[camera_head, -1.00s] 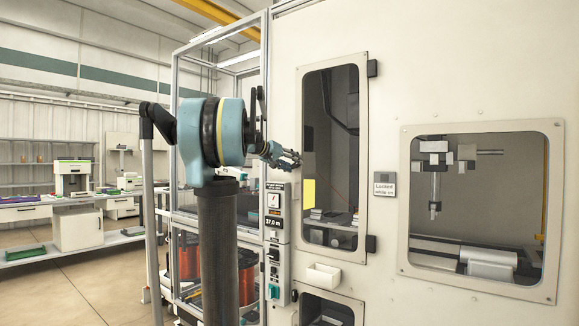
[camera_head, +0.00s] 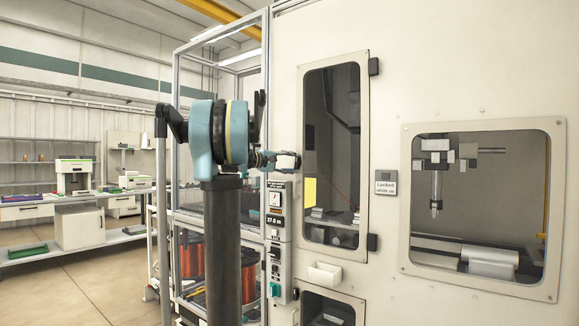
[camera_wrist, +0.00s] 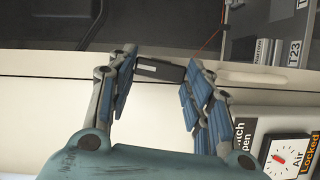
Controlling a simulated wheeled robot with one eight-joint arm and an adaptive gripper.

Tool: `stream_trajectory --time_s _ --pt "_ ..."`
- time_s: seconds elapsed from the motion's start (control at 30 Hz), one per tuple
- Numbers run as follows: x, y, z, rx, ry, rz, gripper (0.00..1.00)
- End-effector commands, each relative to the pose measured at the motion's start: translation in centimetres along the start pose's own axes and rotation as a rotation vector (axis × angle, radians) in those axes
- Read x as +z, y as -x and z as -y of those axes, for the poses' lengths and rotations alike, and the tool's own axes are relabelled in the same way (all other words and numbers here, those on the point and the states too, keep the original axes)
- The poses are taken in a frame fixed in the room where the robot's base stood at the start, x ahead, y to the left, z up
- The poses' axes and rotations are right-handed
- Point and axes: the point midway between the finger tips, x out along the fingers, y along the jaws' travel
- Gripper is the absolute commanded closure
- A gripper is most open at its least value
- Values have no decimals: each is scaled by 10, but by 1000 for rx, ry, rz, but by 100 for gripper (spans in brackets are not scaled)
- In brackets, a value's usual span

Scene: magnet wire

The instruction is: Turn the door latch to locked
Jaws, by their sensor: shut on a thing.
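The tall door (camera_head: 308,249) with a dark window is closed in the machine's front. In the wrist view its latch (camera_wrist: 160,70) is a small dark block with a pale mark, at the seam beside the window. My gripper (camera_wrist: 163,62) has its blue-padded fingers on either side of the latch and is shut on it. In the head view my gripper (camera_head: 286,161) is at the door's left edge; it hides the latch there. Below it is a panel with a dial (camera_head: 274,199); in the wrist view its pointer (camera_wrist: 279,157) is near an orange "Locked" label.
A sign reading "Locked" (camera_head: 386,183) is right of the door. A white bin (camera_head: 324,274) sticks out below it. A metal-framed cabinet (camera_head: 178,110) with copper-coloured spools stands left. A larger window (camera_head: 404,225) is at right. Open floor (camera_head: 85,285) lies left.

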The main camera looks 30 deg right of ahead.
Motion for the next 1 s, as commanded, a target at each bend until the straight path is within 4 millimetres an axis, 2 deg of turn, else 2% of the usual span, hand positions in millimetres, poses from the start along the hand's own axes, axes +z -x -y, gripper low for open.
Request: stream_trajectory --time_s 0.33,0.87,0.9,1.0 --pt "-2 1 3 51 129 -6 77" --pt "-2 1 4 59 152 -6 77" --pt "-2 1 4 59 152 -5 51" --pt "-1 1 4 60 151 -5 33"
